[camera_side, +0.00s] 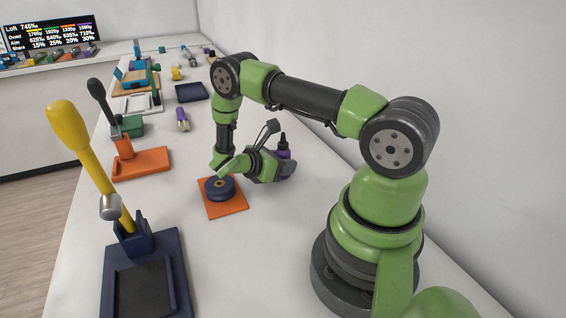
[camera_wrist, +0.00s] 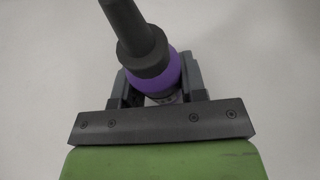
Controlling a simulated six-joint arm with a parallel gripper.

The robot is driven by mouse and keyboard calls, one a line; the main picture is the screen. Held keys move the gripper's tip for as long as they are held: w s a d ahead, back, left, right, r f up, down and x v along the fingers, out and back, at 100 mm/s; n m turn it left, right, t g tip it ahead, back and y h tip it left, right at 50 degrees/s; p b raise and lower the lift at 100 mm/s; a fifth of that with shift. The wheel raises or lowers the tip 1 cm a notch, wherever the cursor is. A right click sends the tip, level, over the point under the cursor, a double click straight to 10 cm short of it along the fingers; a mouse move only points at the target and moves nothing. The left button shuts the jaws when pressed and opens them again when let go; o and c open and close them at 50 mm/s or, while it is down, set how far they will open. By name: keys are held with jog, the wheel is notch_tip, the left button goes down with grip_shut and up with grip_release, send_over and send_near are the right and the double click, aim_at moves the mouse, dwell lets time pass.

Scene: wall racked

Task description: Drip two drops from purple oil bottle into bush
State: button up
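The purple oil bottle (camera_side: 284,154) has a dark nozzle and stands upright on the far side of my gripper (camera_side: 277,172), low over the bench. In the wrist view, the purple oil bottle (camera_wrist: 174,71) sits between the two dark fingers of my gripper (camera_wrist: 160,88), which flank it closely and look shut on it. I cannot tell whether its base touches the bench. A dark blue wheel (camera_side: 213,193) lies on an orange mat (camera_side: 230,209), left of my gripper. The bush (camera_side: 219,184) is the small yellowish ring at the wheel's centre.
A navy stand with a yellow-handled lever (camera_side: 82,150) is at the front left. An orange-based lever stand (camera_side: 145,162), a purple-grey item (camera_side: 183,120) and a navy tray (camera_side: 192,92) lie farther back. The wall runs close along the right. Bench between mat and front stand is clear.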

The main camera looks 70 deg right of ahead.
aim_at(283, 133)
jog(key=c, duration=0.4)
jog(key=shift+o, duration=0.2)
jog(key=shift+r, duration=0.15)
notch_tip(283, 133, up, 10)
jog(key=shift+f, duration=0.1)
